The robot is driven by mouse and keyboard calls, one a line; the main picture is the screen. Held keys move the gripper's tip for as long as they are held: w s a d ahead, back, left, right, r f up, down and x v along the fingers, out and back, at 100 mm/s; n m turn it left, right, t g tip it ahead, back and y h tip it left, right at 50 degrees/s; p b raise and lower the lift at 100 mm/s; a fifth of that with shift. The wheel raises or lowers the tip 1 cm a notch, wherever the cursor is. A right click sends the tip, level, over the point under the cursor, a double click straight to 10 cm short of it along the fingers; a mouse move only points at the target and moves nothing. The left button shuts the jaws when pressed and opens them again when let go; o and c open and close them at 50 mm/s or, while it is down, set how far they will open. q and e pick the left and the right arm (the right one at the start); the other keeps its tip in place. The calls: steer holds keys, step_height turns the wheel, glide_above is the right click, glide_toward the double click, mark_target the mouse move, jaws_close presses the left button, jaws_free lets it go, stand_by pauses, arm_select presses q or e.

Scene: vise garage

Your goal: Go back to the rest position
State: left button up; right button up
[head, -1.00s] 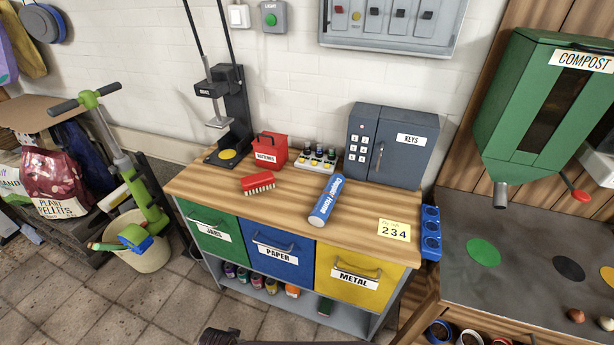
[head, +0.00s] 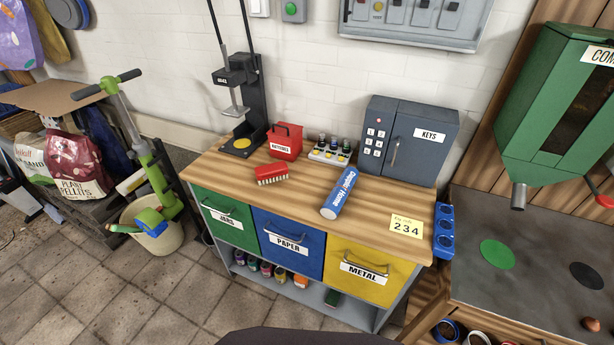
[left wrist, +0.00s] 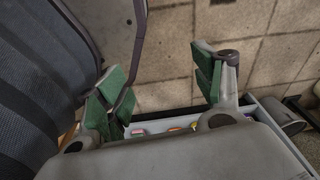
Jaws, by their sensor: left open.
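My left gripper (left wrist: 163,90) shows in the left wrist view. Its two green-padded fingers are spread wide with nothing between them, above the tiled floor. Part of the lower shelf with small coloured items (left wrist: 170,128) shows just past the gripper's base. A dark rounded shape at the bottom edge of the head view is too little shown to tell what it is. Neither gripper can be made out in the head view, and my right gripper is not in view.
A wooden-topped cabinet (head: 290,195) with green, blue and yellow drawers stands ahead. On it are a red brush (head: 271,174), a blue-white cylinder (head: 338,194), a red box (head: 285,141) and a grey key safe (head: 405,140). A bucket (head: 155,238) stands left. Floor (head: 130,295) in front is clear.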

arm_select(q)
steer(key=s+a+f, duration=0.2)
steer(key=s+f, duration=0.3)
steer(key=s, duration=0.6)
steer(key=shift+a+f, duration=0.2)
steer(key=shift+f, duration=0.15)
stand_by(0.5)
